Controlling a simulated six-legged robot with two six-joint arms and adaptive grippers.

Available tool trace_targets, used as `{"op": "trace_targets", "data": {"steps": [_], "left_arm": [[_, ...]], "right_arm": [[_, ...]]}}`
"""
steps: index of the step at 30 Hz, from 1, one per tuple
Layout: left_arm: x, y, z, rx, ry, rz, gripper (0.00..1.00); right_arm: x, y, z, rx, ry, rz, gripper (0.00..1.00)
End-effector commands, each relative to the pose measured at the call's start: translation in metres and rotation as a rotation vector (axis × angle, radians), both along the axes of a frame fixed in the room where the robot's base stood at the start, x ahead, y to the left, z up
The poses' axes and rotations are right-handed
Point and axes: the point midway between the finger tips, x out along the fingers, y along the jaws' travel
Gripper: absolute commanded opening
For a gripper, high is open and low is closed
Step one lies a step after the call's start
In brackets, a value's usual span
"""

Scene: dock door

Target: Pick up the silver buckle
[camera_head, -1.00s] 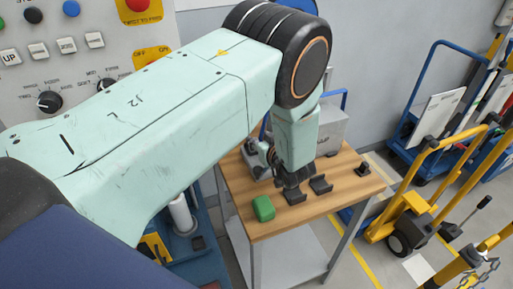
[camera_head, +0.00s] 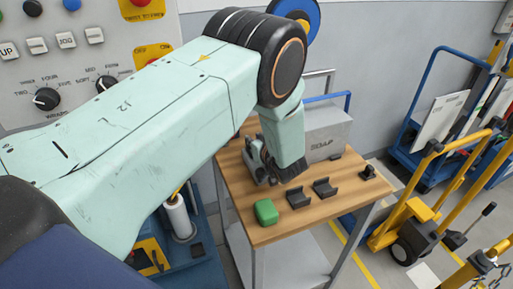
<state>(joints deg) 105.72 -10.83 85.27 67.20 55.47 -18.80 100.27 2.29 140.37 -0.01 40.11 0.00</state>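A grey metal item (camera_head: 259,164) with dark parts lies at the back left of the wooden table (camera_head: 273,233). It may be the silver buckle, but my gripper partly covers it and I cannot be sure. My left arm reaches in from the left, and its dark gripper (camera_head: 288,170) points down over the table. It is just right of the grey item in the picture; whether they touch is unclear. The fingers are seen from behind, so their opening is hidden. My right gripper does not show.
A green block (camera_head: 265,212), two dark cradles (camera_head: 298,198) (camera_head: 325,188) and a small black piece (camera_head: 368,173) stand on the table. A grey box (camera_head: 328,139) is at the back. A control panel (camera_head: 60,60) is left; yellow (camera_head: 410,220) and blue (camera_head: 428,148) carts are right.

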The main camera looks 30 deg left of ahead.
Motion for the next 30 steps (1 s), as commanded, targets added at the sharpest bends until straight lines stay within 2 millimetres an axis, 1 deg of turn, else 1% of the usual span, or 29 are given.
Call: {"op": "trace_targets", "data": {"steps": [1, 6, 7, 21, 30], "left_arm": [[0.0000, -0.0002, -0.0001, 0.000, 0.000, 0.000, 0.15], [-0.0001, -0.0002, -0.0002, 0.000, 0.000, 0.000, 0.01], [-0.0001, -0.0002, -0.0003, -0.001, 0.001, 0.000, 0.00], [-0.0008, 0.0002, -0.0008, -0.001, 0.002, 0.001, 0.00], [-0.0010, 0.0020, 0.0060, 0.000, 0.003, -0.001, 0.00]], "right_arm": [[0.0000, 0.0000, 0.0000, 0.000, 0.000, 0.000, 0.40], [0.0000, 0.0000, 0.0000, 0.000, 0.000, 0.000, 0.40], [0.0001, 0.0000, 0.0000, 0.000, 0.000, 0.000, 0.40], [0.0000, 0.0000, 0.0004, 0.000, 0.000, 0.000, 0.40], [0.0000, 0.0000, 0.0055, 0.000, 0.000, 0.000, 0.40]]}}
